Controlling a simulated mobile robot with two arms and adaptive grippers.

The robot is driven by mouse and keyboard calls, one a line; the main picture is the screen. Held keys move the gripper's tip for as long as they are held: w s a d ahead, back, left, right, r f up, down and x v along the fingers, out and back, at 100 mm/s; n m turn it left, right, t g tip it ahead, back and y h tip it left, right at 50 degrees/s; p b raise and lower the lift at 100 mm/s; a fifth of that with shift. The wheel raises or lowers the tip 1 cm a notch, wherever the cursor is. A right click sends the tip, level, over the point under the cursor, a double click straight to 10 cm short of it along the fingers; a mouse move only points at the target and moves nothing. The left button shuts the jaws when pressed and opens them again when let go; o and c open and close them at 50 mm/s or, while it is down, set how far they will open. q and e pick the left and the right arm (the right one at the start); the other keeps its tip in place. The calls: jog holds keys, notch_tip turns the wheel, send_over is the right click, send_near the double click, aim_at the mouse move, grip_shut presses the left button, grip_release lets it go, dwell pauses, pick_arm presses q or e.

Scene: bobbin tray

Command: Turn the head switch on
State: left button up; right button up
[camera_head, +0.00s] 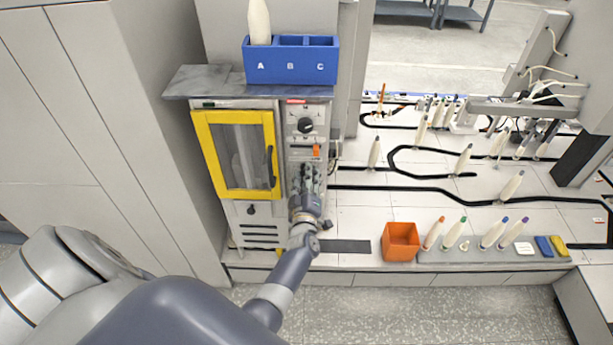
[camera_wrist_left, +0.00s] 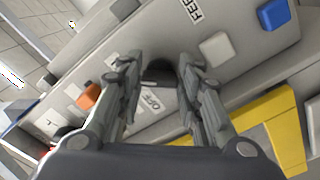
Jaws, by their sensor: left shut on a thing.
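My left gripper (camera_head: 309,178) reaches up to the front panel (camera_head: 294,150) of the cabinet, right of the yellow-framed door. In the left wrist view my left gripper (camera_wrist_left: 160,72) has its two fingers on either side of a dark knob (camera_wrist_left: 159,74), shut on it. This knob appears to be the head switch. An "OFF" label lies just below the knob in that view; which way the knob points is hard to tell. In the head view the fingers hide it. My right gripper is not in view.
A black rotary dial (camera_head: 306,125) and an orange switch (camera_head: 317,151) sit above my gripper on the panel. The yellow door (camera_head: 202,150) is closed. A blue A-B-C holder (camera_head: 332,70) stands on top. An orange bin (camera_head: 387,244) and several bobbins stand to the right.

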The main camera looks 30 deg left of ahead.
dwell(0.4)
pick_arm(q)
jog(key=o, duration=1.1)
jog(key=shift+c, duration=0.2)
